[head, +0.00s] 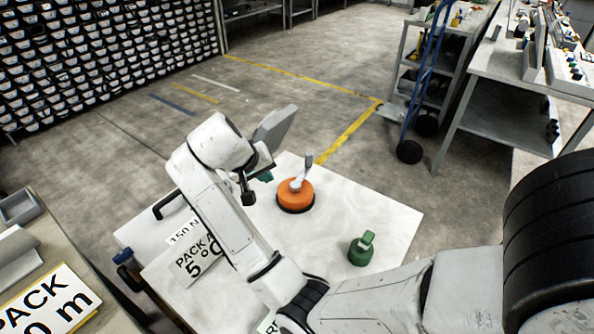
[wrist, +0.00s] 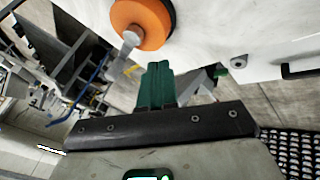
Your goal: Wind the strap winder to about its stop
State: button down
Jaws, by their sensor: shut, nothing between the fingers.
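The strap winder is an orange round drum (head: 295,196) with a dark base, standing on the white table top. A pale grey crank (head: 301,174) rises from its top. The winder also shows at the top of the wrist view (wrist: 145,20), with its grey crank (wrist: 130,42) pointing down in the picture.
A green object with a pale green top (head: 361,249) stands on the table's front right. Printed signs (head: 202,260) lie at the left. A blue hand truck (head: 425,80) and grey workbench (head: 495,115) stand beyond at the right. The table (head: 350,200) is clear between winder and green object.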

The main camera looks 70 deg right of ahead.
jog(key=w+d+r+m+g+b, duration=0.2)
jog(key=w+d+r+m+b, duration=0.1)
jog(key=d+r+m+b, duration=0.15)
send_near(302, 170)
jog(key=w+d+f, duration=0.2)
jog(key=d+f, duration=0.1)
jog(key=f, duration=0.1)
jog(key=shift+s+d+r+n, duration=0.2)
jog(key=shift+s+d, duration=0.25)
jog(key=shift+s, duration=0.3)
jog(key=shift+s+d+r+n, duration=0.15)
jog(key=shift+s+d+n, duration=0.2)
jog(key=shift+s, duration=0.4)
jog(key=shift+s+d+p, duration=0.3)
jog(key=shift+s+p, duration=0.35)
jog(key=shift+p, duration=0.45)
jog(key=shift+w, duration=0.1)
